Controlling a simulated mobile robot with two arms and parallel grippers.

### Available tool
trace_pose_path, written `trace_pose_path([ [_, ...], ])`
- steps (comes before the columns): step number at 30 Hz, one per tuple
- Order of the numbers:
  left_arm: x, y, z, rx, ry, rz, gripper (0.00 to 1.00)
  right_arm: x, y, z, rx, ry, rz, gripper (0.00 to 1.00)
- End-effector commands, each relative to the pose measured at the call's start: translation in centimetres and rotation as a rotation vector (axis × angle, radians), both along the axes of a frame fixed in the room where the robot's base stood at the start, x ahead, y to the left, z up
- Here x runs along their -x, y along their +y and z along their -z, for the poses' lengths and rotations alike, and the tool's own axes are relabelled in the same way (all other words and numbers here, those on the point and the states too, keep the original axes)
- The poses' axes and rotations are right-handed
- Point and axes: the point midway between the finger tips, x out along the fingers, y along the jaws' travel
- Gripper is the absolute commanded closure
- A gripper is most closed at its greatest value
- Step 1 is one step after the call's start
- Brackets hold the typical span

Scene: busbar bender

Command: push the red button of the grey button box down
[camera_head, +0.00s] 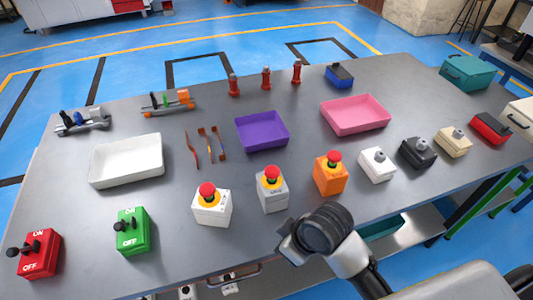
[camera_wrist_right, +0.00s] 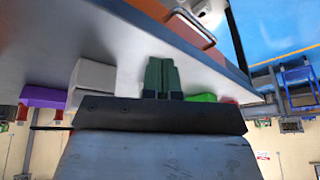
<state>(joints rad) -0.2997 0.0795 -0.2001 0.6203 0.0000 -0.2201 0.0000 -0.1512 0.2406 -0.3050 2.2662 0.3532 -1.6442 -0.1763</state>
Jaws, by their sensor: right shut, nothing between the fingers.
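The grey button box (camera_head: 273,194) stands upright near the front edge of the table. Its red mushroom button (camera_head: 271,173) sits on a yellow ring on top and looks uncovered. My right arm comes in from the lower right, and its wrist is close to the front edge, below and right of the grey box. The right gripper shows in the right wrist view (camera_wrist_right: 161,72), its dark green fingers together and empty. Its fingertips are largely hidden in the head view. I see no contact with the button. My left gripper is in neither view.
A white box (camera_head: 212,210) and an orange box (camera_head: 331,178), both with red buttons, flank the grey one. Green (camera_head: 134,232) and red (camera_head: 40,255) switch boxes stand left. A purple tray (camera_head: 262,131) lies behind.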

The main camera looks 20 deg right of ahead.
Motion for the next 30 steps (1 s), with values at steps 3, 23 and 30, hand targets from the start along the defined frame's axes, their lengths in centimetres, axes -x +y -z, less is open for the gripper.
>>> trace_pose_path([
  [3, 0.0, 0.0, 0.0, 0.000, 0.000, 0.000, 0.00, -2.4, 1.1, -0.8, -0.001, -0.015, -0.119, 1.00],
  [23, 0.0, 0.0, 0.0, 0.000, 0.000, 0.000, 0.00, -14.0, 1.1, -11.3, 0.126, -0.002, -0.772, 1.00],
  [30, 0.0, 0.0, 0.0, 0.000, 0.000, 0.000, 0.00, -17.2, -1.8, -17.8, 0.170, 0.028, -0.901, 1.00],
])
